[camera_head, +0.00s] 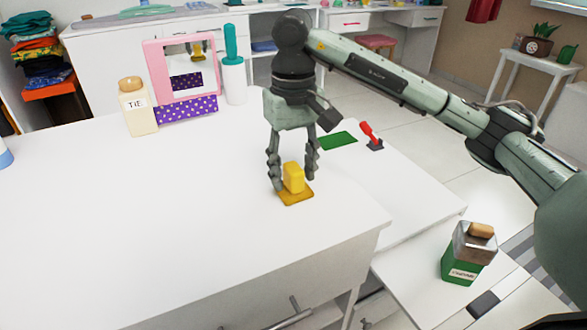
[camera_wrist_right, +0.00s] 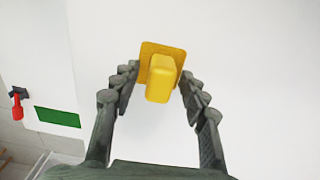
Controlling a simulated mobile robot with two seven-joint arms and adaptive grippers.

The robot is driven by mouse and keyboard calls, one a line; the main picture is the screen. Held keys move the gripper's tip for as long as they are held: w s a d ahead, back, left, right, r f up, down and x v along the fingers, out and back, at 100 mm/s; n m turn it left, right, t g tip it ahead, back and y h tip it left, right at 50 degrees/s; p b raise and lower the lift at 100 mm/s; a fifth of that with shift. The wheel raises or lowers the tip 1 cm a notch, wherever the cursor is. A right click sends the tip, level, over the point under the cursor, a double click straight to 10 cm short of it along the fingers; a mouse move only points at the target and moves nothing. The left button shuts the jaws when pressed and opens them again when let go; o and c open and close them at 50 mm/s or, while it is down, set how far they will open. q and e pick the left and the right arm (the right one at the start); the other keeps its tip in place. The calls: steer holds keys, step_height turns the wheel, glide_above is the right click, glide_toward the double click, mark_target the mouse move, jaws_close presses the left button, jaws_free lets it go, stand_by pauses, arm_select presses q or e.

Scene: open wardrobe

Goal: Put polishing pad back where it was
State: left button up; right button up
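The polishing pad is a yellow block with a flat orange-yellow base (camera_head: 294,180). It rests on the white table top near the table's right corner. My right gripper (camera_head: 294,178) points down over it, with one finger on each side of the block. In the right wrist view the pad (camera_wrist_right: 161,78) lies between the two fingertips (camera_wrist_right: 158,85), with gaps visible on both sides, so the gripper is open. A flat green rectangle (camera_head: 338,140) lies on the lower white surface behind the gripper; it also shows in the right wrist view (camera_wrist_right: 57,116). My left gripper is not in view.
A cream bottle (camera_head: 137,108), a pink-framed mirror (camera_head: 183,68) and a white bottle with a teal top (camera_head: 234,72) stand behind the gripper, to the left. A red lever (camera_head: 369,133) stands beside the green rectangle. A green canister (camera_head: 466,255) stands lower right.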

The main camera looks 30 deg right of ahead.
mark_target(294, 166)
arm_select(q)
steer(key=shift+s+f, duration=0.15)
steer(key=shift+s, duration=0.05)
arm_select(e)
steer(key=shift+r, duration=0.15)
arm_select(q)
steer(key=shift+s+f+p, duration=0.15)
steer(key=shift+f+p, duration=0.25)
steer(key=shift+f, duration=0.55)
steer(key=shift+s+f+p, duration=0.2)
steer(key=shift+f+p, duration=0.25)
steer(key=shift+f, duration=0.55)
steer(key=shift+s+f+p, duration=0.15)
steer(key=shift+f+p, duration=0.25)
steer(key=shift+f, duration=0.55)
arm_select(e)
step_height(294, 166, up, 12)
